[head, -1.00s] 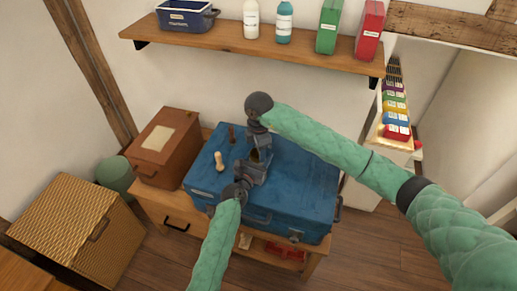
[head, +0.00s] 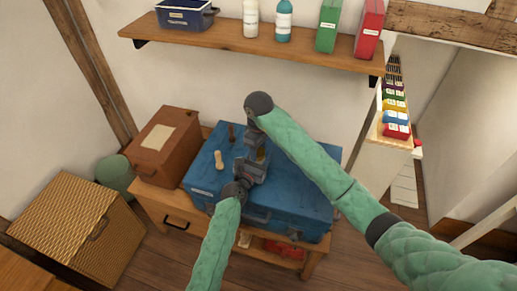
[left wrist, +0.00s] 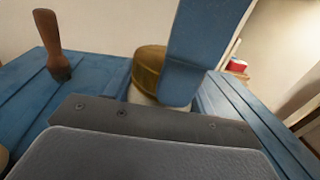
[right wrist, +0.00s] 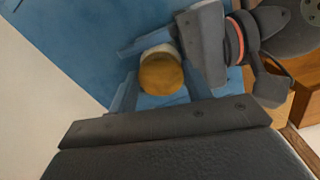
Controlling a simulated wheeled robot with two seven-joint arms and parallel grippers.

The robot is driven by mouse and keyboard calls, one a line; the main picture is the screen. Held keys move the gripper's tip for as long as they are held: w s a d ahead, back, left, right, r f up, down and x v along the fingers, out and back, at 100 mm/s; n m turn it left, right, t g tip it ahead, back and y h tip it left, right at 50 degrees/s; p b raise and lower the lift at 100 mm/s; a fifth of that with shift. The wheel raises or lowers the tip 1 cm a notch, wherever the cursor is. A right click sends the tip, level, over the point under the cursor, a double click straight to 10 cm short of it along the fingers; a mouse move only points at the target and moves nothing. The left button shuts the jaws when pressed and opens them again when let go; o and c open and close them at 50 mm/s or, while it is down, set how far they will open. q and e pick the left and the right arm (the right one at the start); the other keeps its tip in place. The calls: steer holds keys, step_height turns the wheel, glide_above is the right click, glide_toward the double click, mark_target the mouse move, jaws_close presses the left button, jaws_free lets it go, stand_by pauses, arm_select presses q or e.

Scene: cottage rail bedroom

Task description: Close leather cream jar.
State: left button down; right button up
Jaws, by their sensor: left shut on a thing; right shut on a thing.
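The leather cream jar has a white body (left wrist: 142,97) and a gold lid (left wrist: 149,66). The lid sits over the body in the left wrist view; I cannot tell whether it is tight. Only a small yellowish bit shows between the grippers in the head view. My left gripper (head: 246,170) is shut on the jar body, low over the blue trunk. My right gripper (head: 258,147) comes from above, shut on the lid (right wrist: 160,72), which shows between its fingers in the right wrist view. The jar's underside is hidden.
The blue trunk (head: 290,203) stands on a wooden table. A pale wooden tool (head: 219,159) and a dark brown one (head: 231,132) stand on its left part. A brown box (head: 165,140) is to the left. A shelf (head: 250,50) with bottles and boxes hangs above.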

steer(key=o, duration=0.9)
steer(key=shift+c, duration=0.2)
